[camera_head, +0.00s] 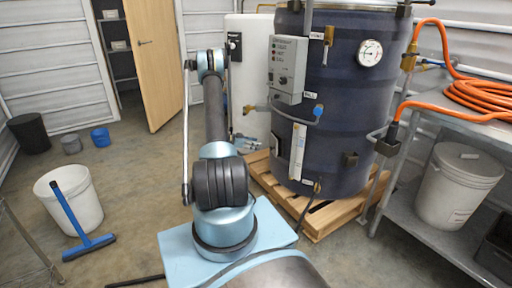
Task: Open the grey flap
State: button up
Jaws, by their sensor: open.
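A dark blue drum-shaped hopper (345,110) stands upright in the centre right. No part of it shows clearly as the grey flap. A small grey plate (276,144) sits low on its left side, but I cannot tell whether it is the flap. A grey control box (287,70) and a pale upright strip (298,152) are on its front. My arm rises in front, left of the hopper. My gripper (241,138) shows small and partly hidden behind my arm, left of the hopper and apart from the control box. It is open, with nothing visible in it.
The hopper stands on a wooden pallet (318,219). A metal bench (420,222) at right holds an orange hose (484,93) and a lidded bucket (460,185). A white bucket (82,207) and blue squeegee (78,220) stand at left. A wooden door (152,60) is ajar behind.

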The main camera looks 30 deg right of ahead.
jog(key=w+v, duration=0.1)
jog(key=v, duration=0.8)
jog(key=shift+w, duration=0.25)
dwell(0.6)
